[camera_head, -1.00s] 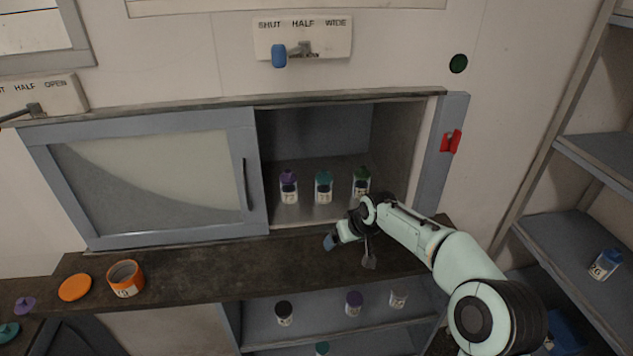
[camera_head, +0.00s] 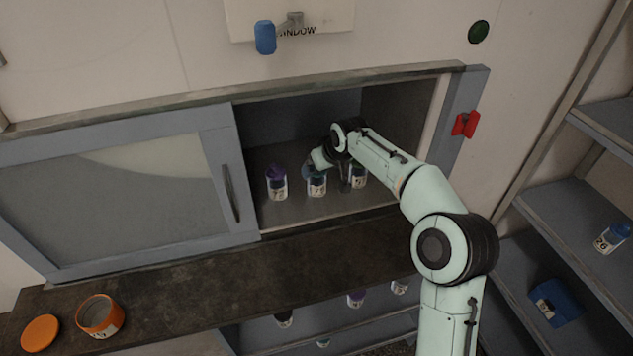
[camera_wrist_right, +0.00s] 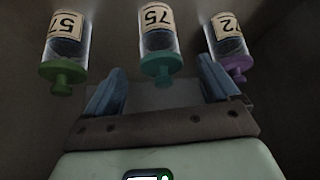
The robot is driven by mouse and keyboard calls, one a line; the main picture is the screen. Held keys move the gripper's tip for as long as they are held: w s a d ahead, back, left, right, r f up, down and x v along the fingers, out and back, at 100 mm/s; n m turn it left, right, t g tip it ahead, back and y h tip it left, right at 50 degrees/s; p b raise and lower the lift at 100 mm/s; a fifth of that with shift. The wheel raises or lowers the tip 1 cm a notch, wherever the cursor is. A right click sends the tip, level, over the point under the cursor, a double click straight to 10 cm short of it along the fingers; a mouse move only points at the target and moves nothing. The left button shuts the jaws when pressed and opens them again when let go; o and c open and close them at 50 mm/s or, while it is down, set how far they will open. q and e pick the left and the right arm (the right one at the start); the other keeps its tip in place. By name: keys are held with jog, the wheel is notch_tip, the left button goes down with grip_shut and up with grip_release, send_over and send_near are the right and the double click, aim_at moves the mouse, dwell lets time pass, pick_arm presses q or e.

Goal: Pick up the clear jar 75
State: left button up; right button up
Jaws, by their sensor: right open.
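The clear jar 75 (camera_head: 317,188), with a teal knobbed lid and dark contents, stands in the middle of three jars inside the open cabinet. In the right wrist view the jar (camera_wrist_right: 157,38) appears upside down, its lid in line with the gap between my fingers. My right gripper (camera_wrist_right: 162,66) is open and empty, with one finger on each side of that gap. In the head view the right gripper (camera_head: 328,178) is inside the cabinet at the jars and partly covers jar 75's top. Contact cannot be told. My left gripper is not in view.
A purple-lidded jar 72 (camera_head: 277,184) and a green-lidded jar 57 (camera_wrist_right: 65,38) stand close on either side. The sliding door (camera_head: 110,190) covers the cabinet's left part. An orange open jar (camera_head: 101,316) and orange lid (camera_head: 40,334) lie on the dark ledge (camera_head: 230,285).

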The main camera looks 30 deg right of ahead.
aim_at(317, 182)
jog(key=x, duration=0.3)
jog(key=p+x, duration=0.1)
jog(key=x, duration=0.2)
jog(key=shift+w+f, duration=0.15)
jog(key=shift+w, duration=0.35)
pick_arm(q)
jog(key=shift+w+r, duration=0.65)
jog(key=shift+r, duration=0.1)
pick_arm(e)
jog(key=shift+s, duration=0.1)
jog(key=c, duration=1.5)
jog(key=shift+c, duration=0.2)
